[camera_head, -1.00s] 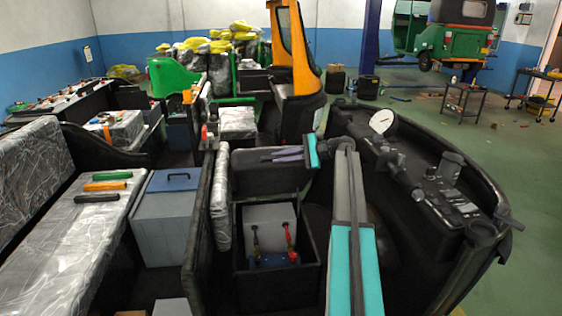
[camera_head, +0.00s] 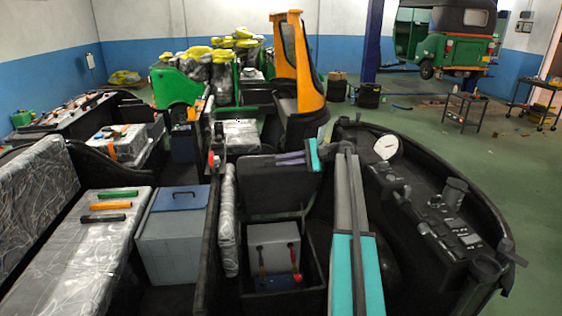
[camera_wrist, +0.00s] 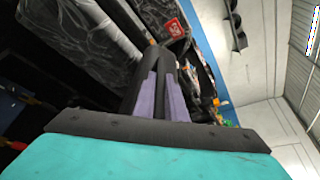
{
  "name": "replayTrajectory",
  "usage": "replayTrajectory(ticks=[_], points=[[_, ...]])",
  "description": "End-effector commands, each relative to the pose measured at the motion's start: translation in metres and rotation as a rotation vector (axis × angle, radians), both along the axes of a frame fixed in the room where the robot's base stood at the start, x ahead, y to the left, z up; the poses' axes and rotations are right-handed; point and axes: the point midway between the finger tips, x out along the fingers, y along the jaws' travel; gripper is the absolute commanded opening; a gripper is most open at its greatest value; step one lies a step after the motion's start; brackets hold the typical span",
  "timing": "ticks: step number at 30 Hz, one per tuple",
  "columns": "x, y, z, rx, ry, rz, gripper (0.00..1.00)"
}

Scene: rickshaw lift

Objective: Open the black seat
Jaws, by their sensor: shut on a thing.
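The black seat (camera_head: 268,188) stands tilted up, with the box below it open. Inside the box is a grey battery-like block (camera_head: 273,247) with a red and a dark terminal lead. My gripper (camera_head: 283,160) has purple fingers and is at the seat's upper edge. The fingers are shut on that edge. In the wrist view, the purple fingers (camera_wrist: 160,98) have a dark edge between them. How deep the grip goes is hidden.
A black dashboard (camera_head: 440,215) with a round white dial curves around on the right. On the left are a grey bin (camera_head: 172,240) and a plastic-wrapped bench (camera_head: 70,255) with coloured bars. A yellow-orange frame (camera_head: 300,60) stands behind.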

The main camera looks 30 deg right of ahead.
Motion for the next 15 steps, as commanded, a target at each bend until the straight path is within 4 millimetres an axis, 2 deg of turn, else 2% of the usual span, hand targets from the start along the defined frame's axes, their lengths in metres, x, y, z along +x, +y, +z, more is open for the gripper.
replayTrajectory(ticks=[15], points=[[0.0032, 0.0012, -0.0001, -0.005, 0.002, 0.005, 0.00]])
